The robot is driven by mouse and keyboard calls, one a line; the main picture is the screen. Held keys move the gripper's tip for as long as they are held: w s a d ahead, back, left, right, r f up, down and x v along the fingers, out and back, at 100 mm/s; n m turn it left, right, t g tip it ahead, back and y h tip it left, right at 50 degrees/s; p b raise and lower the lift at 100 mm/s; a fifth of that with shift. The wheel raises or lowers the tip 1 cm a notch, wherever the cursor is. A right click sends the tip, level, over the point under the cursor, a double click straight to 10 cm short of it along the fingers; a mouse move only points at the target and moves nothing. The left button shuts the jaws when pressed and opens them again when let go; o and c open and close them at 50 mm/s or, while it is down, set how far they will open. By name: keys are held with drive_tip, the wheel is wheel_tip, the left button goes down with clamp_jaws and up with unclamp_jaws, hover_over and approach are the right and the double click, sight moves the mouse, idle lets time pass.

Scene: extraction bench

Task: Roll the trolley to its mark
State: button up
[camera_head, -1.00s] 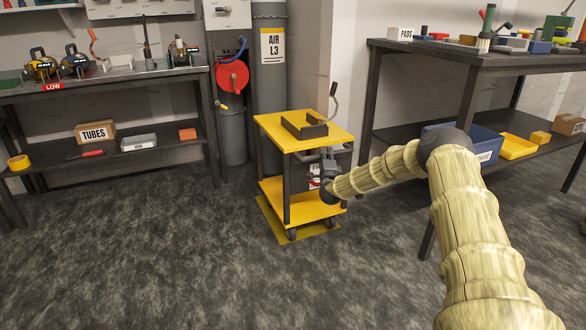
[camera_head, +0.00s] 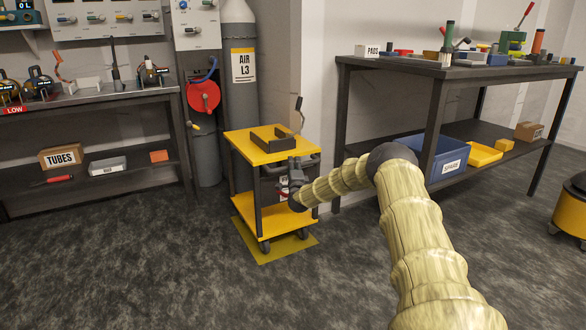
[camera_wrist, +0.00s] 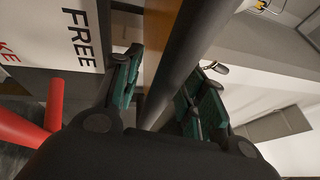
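The trolley (camera_head: 245,147) has a yellow top, a yellow lower shelf and dark posts. It stands upright over a yellow floor mark (camera_head: 262,256); the visible front wheels appear to be over it, while the rear ones are hidden. The trolley's dark handle bar (camera_head: 308,160) is on its right side. My gripper (camera_head: 294,170) is at this side, small and partly merged with the bar. In the wrist view, my gripper's green-padded fingers (camera_wrist: 160,95) are apart, with a dark bar (camera_wrist: 190,55) running between them. A gap shows beside the left finger; contact on the right is unclear.
A yellow-and-black bin (camera_head: 570,212) is far right. The front left floor is clear.

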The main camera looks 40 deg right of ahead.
drive_tip(key=v, duration=1.2)
drive_tip(key=shift+a, duration=0.15)
idle(0.6)
